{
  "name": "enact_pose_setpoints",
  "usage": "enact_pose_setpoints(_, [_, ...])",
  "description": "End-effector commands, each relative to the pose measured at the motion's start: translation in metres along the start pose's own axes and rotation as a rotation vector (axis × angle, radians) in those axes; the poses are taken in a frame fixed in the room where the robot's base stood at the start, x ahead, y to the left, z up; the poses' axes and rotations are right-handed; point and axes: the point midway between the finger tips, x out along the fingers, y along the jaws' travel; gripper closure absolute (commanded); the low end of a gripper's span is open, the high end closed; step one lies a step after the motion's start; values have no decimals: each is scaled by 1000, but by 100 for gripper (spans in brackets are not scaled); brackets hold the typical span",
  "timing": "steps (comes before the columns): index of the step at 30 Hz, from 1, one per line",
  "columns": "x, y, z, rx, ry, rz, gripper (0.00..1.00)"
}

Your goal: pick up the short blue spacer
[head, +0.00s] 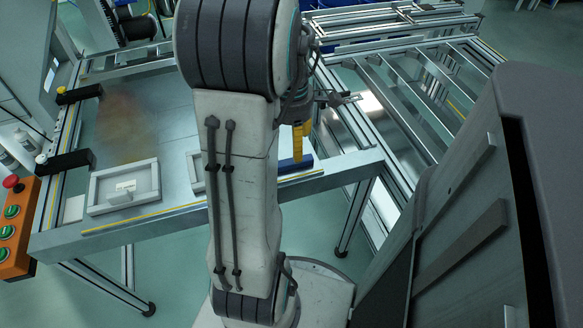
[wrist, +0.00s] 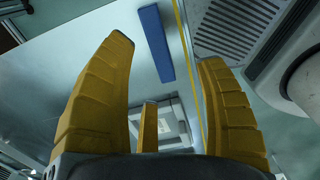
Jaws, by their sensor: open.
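A blue spacer (wrist: 156,42), a plain rectangular bar, lies on the grey metal table beyond my fingertips in the wrist view. In the head view the blue spacer (head: 297,164) lies near the table's front edge, partly hidden by my arm. Only one blue spacer shows, so I cannot compare its length. My gripper (wrist: 166,54) has its yellow fingers spread wide with nothing between them. The spacer appears past the gap between the tips, apart from them. In the head view my gripper (head: 299,138) is mostly hidden behind my arm, just above the spacer.
A pale frame tray (head: 93,194) with a small light block stands at the table's left front. A second tray (wrist: 176,128) shows behind my fingers. A yellow line runs along the table's front edge. A button box (head: 14,235) hangs at left; an aluminium rail frame (head: 400,95) stands right.

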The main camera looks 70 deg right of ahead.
Motion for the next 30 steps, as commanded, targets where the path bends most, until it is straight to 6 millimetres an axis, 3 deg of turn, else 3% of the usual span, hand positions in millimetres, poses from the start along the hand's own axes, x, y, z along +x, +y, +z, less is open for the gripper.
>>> enact_pose_setpoints(21, [69,7,0,-6,2,-3,35])
enact_pose_setpoints(30, [75,7,0,-6,1,-2,35])
